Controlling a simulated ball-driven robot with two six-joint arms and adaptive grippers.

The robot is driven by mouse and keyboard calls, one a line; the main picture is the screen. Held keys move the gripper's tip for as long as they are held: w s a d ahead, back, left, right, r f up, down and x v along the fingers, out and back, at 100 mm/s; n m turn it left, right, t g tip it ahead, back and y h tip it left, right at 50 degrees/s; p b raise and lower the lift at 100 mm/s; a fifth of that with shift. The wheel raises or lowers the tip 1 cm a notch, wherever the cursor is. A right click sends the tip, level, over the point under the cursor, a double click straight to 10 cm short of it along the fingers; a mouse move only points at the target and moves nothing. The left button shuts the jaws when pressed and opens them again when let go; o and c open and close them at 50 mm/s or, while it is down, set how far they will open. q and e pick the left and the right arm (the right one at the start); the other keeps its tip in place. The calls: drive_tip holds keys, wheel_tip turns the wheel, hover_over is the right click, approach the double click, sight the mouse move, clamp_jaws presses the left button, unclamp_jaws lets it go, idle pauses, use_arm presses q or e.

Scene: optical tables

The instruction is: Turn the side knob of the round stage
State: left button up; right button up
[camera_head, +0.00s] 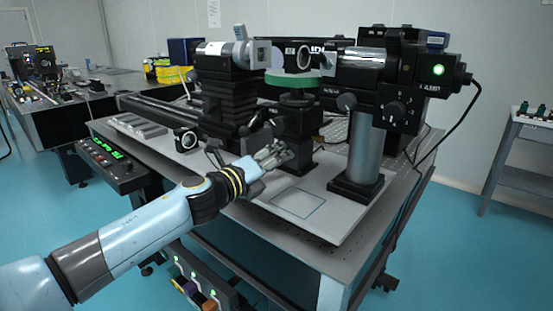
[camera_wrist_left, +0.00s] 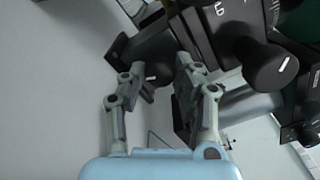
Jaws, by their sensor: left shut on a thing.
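The round stage (camera_head: 297,99) is a dark disc on a black mount beneath a green-rimmed plate, at the middle of the bench in the head view. My left gripper (camera_head: 280,154) reaches in from the lower left to the front of that mount. In the wrist view my left gripper (camera_wrist_left: 158,74) has its two fingers closed around a small dark part, which appears to be the side knob (camera_wrist_left: 153,70). The fingers hide much of it, and its turn angle cannot be read. My right gripper is not in view.
A larger black knob (camera_wrist_left: 273,68) with a white mark is right of the fingers in the wrist view. A thick grey post (camera_head: 366,150) stands right of the gripper. A black control box (camera_head: 115,165) sits left. The bench's front plate (camera_head: 325,222) has free room.

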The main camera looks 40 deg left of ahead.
use_arm(q)
drive_tip(key=shift+n, duration=0.6)
clamp_jaws()
drive_tip(key=o, duration=1)
unclamp_jaws()
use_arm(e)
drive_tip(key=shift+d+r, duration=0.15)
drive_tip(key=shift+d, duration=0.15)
